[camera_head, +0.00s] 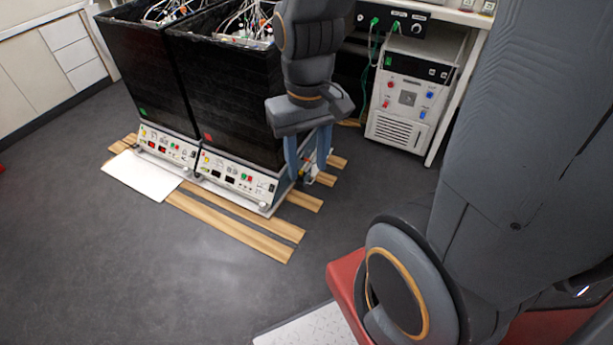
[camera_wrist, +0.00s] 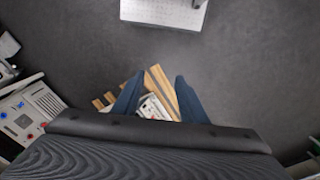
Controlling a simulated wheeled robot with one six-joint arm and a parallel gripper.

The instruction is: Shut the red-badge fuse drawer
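The red-badge unit (camera_head: 225,90) is a tall black box on a white control base (camera_head: 235,176), with a small red badge low on its front. My gripper (camera_head: 307,155) points down beside the unit's right side, its blue fingers apart with nothing visible between them. In the wrist view my gripper (camera_wrist: 158,90) also shows spread fingers, with part of the white base (camera_wrist: 153,108) beyond them. Small fittings (camera_head: 308,173) show on the base's right side near the fingertips. I cannot make out the fuse drawer or how far it is out; my gripper partly hides that side.
A green-badge unit (camera_head: 150,75) stands close on the left. Wooden slats (camera_head: 240,232) lie under both units, with a white plate (camera_head: 143,176) in front. A white power cabinet (camera_head: 408,100) stands under the bench behind right. The grey floor in front is clear.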

